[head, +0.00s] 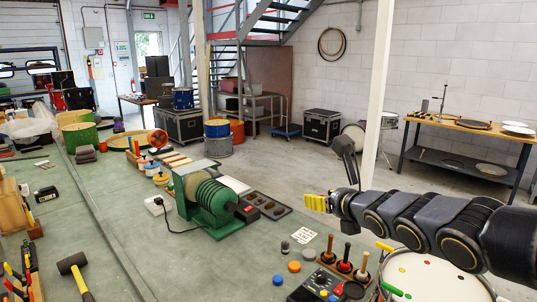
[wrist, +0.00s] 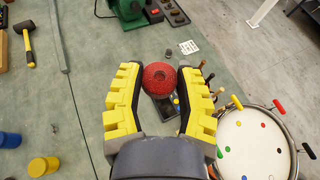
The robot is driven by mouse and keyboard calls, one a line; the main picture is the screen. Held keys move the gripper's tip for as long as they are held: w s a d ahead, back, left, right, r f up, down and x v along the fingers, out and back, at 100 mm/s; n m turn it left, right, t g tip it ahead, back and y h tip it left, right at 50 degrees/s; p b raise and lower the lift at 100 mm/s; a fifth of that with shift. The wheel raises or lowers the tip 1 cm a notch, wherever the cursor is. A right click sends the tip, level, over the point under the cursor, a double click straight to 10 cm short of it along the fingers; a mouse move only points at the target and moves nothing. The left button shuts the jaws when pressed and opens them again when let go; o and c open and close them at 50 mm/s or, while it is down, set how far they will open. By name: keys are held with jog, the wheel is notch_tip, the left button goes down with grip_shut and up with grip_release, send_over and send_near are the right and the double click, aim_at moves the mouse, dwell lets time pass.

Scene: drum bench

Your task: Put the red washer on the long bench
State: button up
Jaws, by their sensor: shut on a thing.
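My gripper (head: 315,202) has yellow stepped fingers and is held up over the right part of the scene in the head view. In the wrist view its fingers (wrist: 160,75) are closed around a round, rough red thing (wrist: 160,78), which I take for the red washer; no hole shows in it. In the head view the red thing cannot be made out at the fingers. The long grey-green bench (head: 130,220) runs from the foreground toward the back left; its bare top shows in the wrist view (wrist: 85,50) too.
A green motor-like machine (head: 212,202) stands on the bench. Near its front are a control box (head: 318,288), wooden-handled tools (head: 345,262), an orange disc (head: 294,266) and a mallet (head: 73,266). A drum (head: 430,280) is at the right. A wooden table (head: 465,130) stands farther back.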

dwell(0.3)
jog(key=a+f+n+g+y, duration=0.2)
jog(key=a+f+n+y, duration=0.1)
jog(key=a+f, duration=0.4)
jog(key=a+f+n+g+y, duration=0.2)
jog(key=a+f+n+y, duration=0.15)
jog(key=a, duration=0.65)
jog(key=s+a+f+n+g+y, duration=0.3)
jog(key=s+a+f+n+g, duration=0.3)
jog(key=s+a+f, duration=0.5)
jog(key=s+a+f+n+g, duration=0.3)
jog(key=s+a+f, duration=0.1)
jog(key=s, duration=0.3)
jog(key=s+a+f+n+g, duration=0.3)
jog(key=s+a+f+g, duration=0.15)
jog(key=s, duration=0.25)
jog(key=s+f+n+g+h, duration=0.2)
jog(key=s, duration=0.6)
jog(key=s+f+n+g+h, duration=0.1)
jog(key=s+f+n+g, duration=0.2)
jog(key=s, duration=0.5)
jog(key=shift+m+t, duration=0.25)
jog(key=shift+s+d+f, duration=0.1)
jog(key=shift+d+f, duration=0.05)
jog(key=shift+f, duration=1.8)
jog(key=shift+s+d+f, duration=0.1)
jog(key=shift+f, duration=1.85)
